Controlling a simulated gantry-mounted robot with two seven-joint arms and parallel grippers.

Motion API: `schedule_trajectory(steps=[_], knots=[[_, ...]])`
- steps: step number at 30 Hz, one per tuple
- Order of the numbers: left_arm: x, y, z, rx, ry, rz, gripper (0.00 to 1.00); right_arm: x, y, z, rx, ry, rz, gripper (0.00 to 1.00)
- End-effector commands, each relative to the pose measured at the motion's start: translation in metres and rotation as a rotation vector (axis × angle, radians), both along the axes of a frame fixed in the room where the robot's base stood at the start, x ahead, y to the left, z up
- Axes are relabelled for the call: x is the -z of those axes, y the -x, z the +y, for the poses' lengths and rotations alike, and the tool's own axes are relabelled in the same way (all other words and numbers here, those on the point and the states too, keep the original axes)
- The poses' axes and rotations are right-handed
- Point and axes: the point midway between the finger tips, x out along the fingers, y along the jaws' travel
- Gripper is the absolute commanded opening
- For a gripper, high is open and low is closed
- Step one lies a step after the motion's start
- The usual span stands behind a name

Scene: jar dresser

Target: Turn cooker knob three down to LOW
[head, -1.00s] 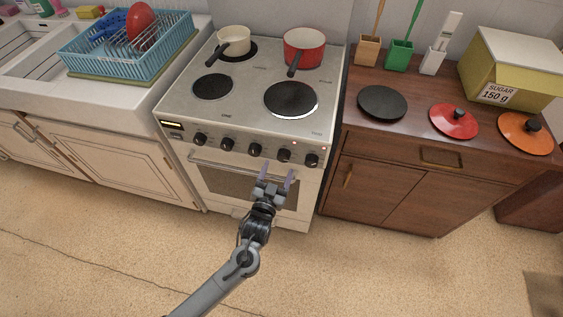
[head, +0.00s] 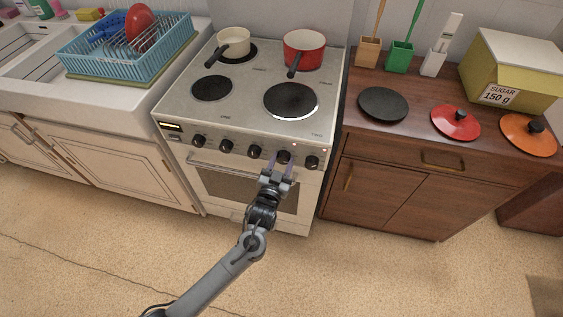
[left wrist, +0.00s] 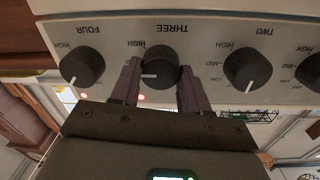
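The cooker (head: 215,125) has a row of black knobs along its front panel. Knob three (head: 284,157) is second from the right in the head view. In the left wrist view, which is upside down, knob three (left wrist: 160,62) sits under the label THREE, its white mark pointing to the picture's left, toward the MID side. My left gripper (head: 281,164) is at this knob, with its fingers (left wrist: 158,88) open, one on either side of it. I cannot tell whether they touch it. My right gripper is not in view.
Knob four (left wrist: 82,66) and knob two (left wrist: 247,67) flank knob three closely. A cream pan (head: 233,40) and a red pot (head: 304,48) stand on the back burners. The oven handle (head: 220,166) runs below the knobs. The floor in front is clear.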

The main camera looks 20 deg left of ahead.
Motion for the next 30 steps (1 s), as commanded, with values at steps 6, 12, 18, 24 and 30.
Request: schedule_trajectory(steps=[6,12,18,24,30], knots=[[0.000,0.000,0.000,0.000,0.001,0.000,0.15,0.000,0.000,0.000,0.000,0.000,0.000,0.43],[0.000,0.000,0.000,-0.001,0.028,-0.003,0.15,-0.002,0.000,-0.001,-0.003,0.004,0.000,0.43],[0.000,0.000,0.000,-0.001,0.118,-0.013,0.15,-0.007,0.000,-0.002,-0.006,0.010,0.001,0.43],[-0.001,0.001,0.000,-0.001,0.271,-0.032,0.15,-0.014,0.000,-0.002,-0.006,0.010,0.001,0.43],[0.000,0.000,0.001,-0.001,0.442,-0.055,0.15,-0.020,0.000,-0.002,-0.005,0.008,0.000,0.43]])
